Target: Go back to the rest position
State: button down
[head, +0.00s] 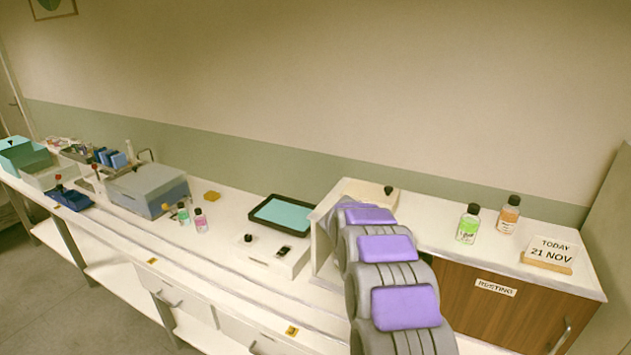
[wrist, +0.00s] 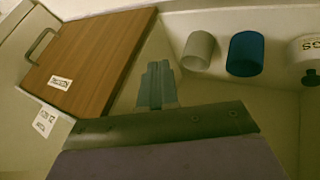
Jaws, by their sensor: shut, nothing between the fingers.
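My gripper (wrist: 157,85) shows in the wrist view with its grey fingers together and nothing between them. It points toward the gap between a wooden door panel and a light surface, apart from both as far as I can tell. In the head view my grey arm with purple pads reaches over the bench to the left end of the raised cabinet, and the gripper itself is hidden. The wooden panel (head: 500,306) bears a label reading RESTING (head: 495,287) and also shows in the wrist view (wrist: 93,58).
A green-liquid bottle (head: 468,224), an orange-liquid bottle (head: 508,214) and a date sign (head: 548,254) stand on the cabinet top. A black-rimmed tray (head: 254,221) and two small bottles (head: 200,220) are on the bench. A white cylinder (wrist: 198,50) and blue cylinder (wrist: 245,54) show in the wrist view.

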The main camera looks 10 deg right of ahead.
jog(key=s+a+r+n+y, duration=0.1)
jog(key=s+a+r, duration=0.25)
jog(key=s, duration=0.35)
jog(key=s+a+r+n+g+y, duration=0.1)
jog(key=s+a+r+n, duration=0.1)
jog(key=s+r, duration=0.35)
jog(key=s+a+r+n+y, duration=0.1)
jog(key=s+a+r, duration=0.15)
jog(key=s, duration=0.55)
jog(key=s+a+n+y, duration=0.1)
jog(key=s+a, duration=0.2)
jog(key=s, duration=0.5)
jog(key=s+a+n+y, duration=0.1)
jog(key=s+a, duration=0.3)
jog(key=s, duration=0.5)
jog(key=s+a+n+g+y, duration=0.1)
jog(key=s+a, duration=0.3)
jog(key=s, duration=0.4)
jog(key=shift+s+r+n+y, duration=0.15)
jog(key=shift+s+n+y, duration=0.15)
jog(key=shift+n+y, duration=0.35)
jog(key=shift+d, duration=0.15)
